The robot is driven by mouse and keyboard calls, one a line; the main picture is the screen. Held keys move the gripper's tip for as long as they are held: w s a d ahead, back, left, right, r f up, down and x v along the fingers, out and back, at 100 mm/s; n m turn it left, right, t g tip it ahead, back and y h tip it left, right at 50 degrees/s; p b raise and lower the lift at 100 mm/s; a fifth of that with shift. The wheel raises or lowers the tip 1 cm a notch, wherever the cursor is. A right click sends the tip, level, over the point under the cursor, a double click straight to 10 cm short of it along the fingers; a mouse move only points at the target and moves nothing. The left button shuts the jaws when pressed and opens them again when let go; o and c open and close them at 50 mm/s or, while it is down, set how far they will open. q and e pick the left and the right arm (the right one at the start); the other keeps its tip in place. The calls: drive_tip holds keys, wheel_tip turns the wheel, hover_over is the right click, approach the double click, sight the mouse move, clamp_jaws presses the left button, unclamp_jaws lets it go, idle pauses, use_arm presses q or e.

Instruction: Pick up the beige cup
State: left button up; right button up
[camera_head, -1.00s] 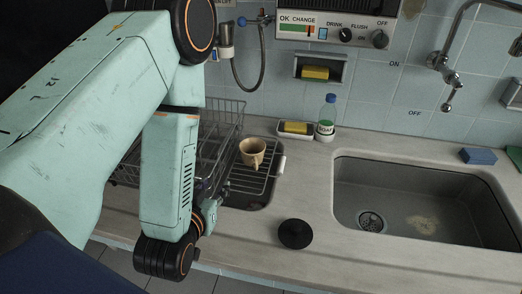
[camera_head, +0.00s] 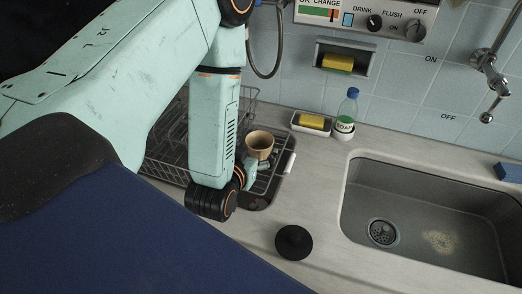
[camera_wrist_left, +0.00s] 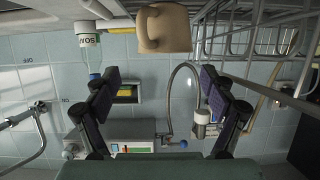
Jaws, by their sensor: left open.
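The beige cup (camera_head: 259,147) stands upright on a wire rack over a dark tray (camera_head: 284,168), right beside the dish rack. My left gripper (camera_head: 250,170) is at the cup's near side and partly covers its lower part. In the left wrist view, which is upside down, the cup (camera_wrist_left: 165,28) shows at the top with its handle on the left. The open, empty fingers of my left gripper (camera_wrist_left: 160,76) are spread below it in the picture, and the cup is not between the tips. My right gripper is not in view.
A wire dish rack (camera_head: 168,150) stands left of the cup. A soap bottle (camera_head: 346,115) and a yellow sponge in a dish (camera_head: 311,121) are behind it. A black round lid (camera_head: 294,242) lies in front. The sink (camera_head: 430,220) is at right.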

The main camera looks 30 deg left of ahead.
sight(255, 151)
use_arm(q)
drive_tip(key=x, duration=0.2)
drive_tip(key=shift+w+a+f, duration=0.15)
drive_tip(key=shift+a+f, duration=0.05)
drive_tip(key=shift+f, duration=0.05)
drive_tip(key=shift+w+a+f, duration=0.15)
drive_tip(key=shift+a+f, duration=0.05)
drive_tip(key=shift+w+a+f, duration=0.2)
drive_tip(key=shift+w+f, duration=0.25)
drive_tip(key=shift+x, duration=0.85)
drive_tip(key=shift+w+a+f, duration=0.15)
drive_tip(key=shift+w+f, duration=0.2)
drive_tip(key=shift+w, duration=0.25)
drive_tip(key=shift+s+r, duration=0.25)
drive_tip(key=c, duration=0.3)
drive_tip(key=shift+w+f, duration=0.15)
drive_tip(key=shift+f, duration=0.05)
drive_tip(key=c, duration=0.6)
drive_tip(key=shift+r, duration=0.1)
drive_tip(key=shift+c, duration=0.7)
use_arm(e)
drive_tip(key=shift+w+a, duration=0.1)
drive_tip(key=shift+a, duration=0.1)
